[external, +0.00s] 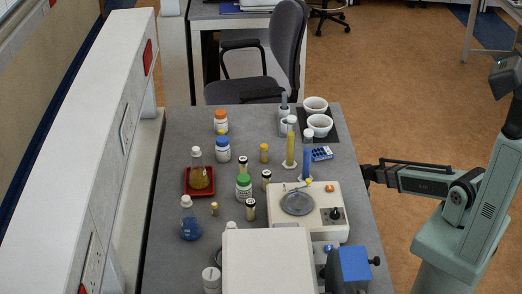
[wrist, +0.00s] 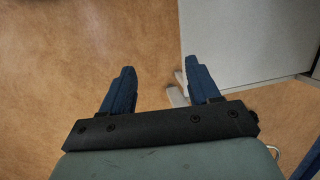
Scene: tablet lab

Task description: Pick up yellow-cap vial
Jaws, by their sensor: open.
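A small vial with a yellow top (external: 264,153) stands on the grey table, left of the tall yellow cylinder. A smaller yellowish vial (external: 214,209) stands nearer the camera, right of the blue flask. I cannot tell for certain which is the yellow-cap vial. My gripper (external: 367,174) is at the table's right edge, well right of both vials. In the wrist view my gripper (wrist: 158,78) has its two blue fingers wide apart with nothing between them. No vial shows in that view.
The grey table (external: 354,220) is crowded. A white instrument (external: 280,220) with a round plate lies between my gripper and the nearer vial. Tall yellow (external: 290,148) and blue (external: 306,163) cylinders stand right of the farther vial. Dark-capped vials (external: 266,175) and a green-capped bottle (external: 244,188) stand mid-table.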

